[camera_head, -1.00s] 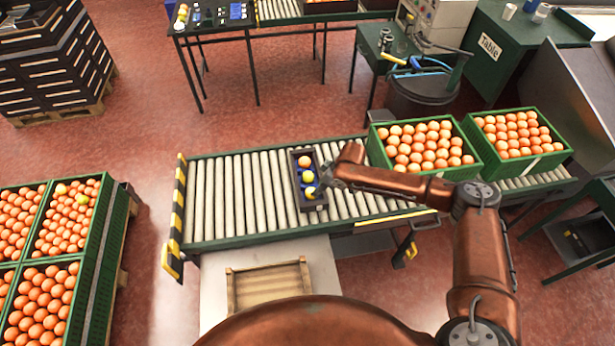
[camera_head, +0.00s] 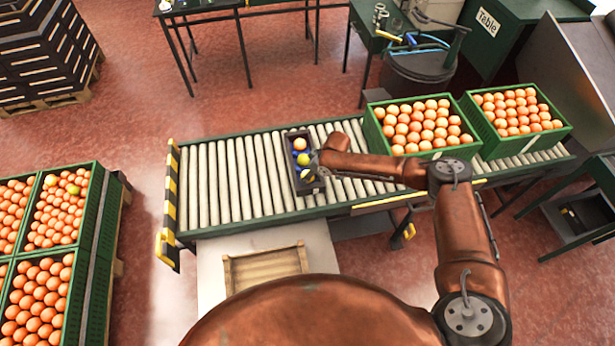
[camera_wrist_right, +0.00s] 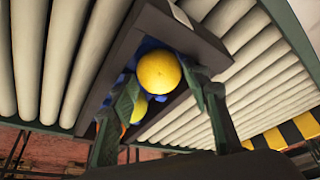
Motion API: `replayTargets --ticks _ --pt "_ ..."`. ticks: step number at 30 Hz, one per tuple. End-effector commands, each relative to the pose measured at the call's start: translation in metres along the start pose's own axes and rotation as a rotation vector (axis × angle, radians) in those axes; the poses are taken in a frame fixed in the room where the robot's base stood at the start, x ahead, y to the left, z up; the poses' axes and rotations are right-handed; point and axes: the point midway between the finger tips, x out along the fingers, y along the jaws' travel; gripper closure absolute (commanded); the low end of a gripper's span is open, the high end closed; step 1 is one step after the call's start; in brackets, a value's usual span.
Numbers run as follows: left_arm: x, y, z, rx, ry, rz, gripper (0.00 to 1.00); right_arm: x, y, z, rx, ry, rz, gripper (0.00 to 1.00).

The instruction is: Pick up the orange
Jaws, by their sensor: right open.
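A dark tray (camera_head: 313,189) lies on the conveyor rollers, with blue holders inside. A pale orange fruit (camera_head: 299,144) sits at its far end and a yellow fruit (camera_head: 303,160) in the middle. My right gripper (camera_head: 314,168) is over the near part of the tray and hides some of it. In the wrist view the right gripper (camera_wrist_right: 168,90) is open, its fingers on either side of a round yellow fruit (camera_wrist_right: 160,72). A second yellow fruit (camera_wrist_right: 138,110) and a sliver of orange show behind the left finger. Contact cannot be told. My left gripper is not in view.
Two green crates of oranges (camera_head: 365,130) stand on the conveyor (camera_head: 230,180) to the right. More full crates (camera_head: 90,225) stand at the left. A wooden tray (camera_head: 265,270) lies on a pale surface in front. The rollers left of the dark tray are clear.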

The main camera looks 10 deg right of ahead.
Motion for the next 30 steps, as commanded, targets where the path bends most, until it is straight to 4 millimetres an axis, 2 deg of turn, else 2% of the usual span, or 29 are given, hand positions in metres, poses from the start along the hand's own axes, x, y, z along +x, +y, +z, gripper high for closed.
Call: replayTargets --ticks 2,14,23,30 --pt "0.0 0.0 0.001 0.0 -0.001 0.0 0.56 0.0 0.0 0.0 0.0 0.0 0.0 0.59" --pt "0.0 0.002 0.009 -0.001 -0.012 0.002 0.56 0.0 0.0 0.0 0.001 0.0 0.0 0.86" --pt "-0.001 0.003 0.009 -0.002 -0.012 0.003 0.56 -0.003 0.0 -0.001 0.001 0.0 0.0 0.86" --pt "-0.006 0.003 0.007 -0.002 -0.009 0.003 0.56 -0.024 0.001 -0.01 0.0 0.002 0.001 0.86"
